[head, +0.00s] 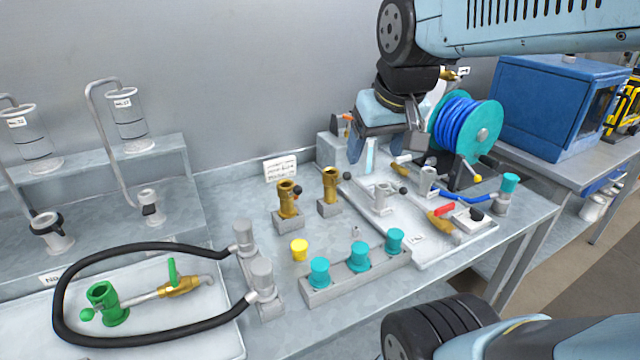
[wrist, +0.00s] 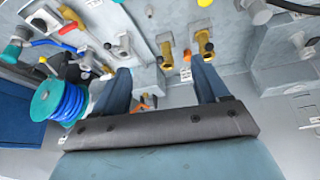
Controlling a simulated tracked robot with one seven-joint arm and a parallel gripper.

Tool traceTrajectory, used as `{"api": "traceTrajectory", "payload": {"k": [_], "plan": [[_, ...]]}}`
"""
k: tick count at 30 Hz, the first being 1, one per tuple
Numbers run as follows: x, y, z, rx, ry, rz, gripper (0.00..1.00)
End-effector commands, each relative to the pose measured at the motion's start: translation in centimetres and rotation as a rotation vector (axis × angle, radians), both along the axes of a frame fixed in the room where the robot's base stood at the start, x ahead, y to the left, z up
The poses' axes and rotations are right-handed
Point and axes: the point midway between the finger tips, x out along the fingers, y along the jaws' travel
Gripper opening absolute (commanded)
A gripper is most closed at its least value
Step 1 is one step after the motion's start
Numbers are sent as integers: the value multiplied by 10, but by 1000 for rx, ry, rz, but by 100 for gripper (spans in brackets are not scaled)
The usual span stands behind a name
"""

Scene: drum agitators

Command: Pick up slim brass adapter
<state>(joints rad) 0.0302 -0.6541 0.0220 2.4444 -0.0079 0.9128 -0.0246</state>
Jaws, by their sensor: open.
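Two upright brass fittings stand on small grey blocks on the bench in the head view. The right one (head: 330,182) looks slightly slimmer; the left one (head: 288,198) has a dark knob at its side. I cannot tell for certain which is the slim adapter. In the wrist view the slimmer one (wrist: 167,55) shows between the fingertips, and the knobbed one (wrist: 203,42) shows just beyond the right fingertip. My gripper (head: 386,152) is open and empty, pointing down behind and to the right of the fittings. Its spread fingers (wrist: 163,72) also show in the wrist view.
A white tray (head: 405,252) with valves lies to the right, near a blue hose reel (head: 468,128). Several teal caps sit on a grey rack (head: 325,292) in front, beside a yellow cap (head: 299,250). A black hose (head: 150,342) loops at left.

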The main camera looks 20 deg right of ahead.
Motion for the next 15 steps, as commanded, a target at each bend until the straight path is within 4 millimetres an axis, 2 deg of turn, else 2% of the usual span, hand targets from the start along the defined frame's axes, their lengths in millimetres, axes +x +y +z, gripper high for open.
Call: {"api": "traceTrajectory", "payload": {"k": [7,15], "plan": [[56,2,-2,-42,106,26,74],[117,2,-18,-64,217,67,74]]}}
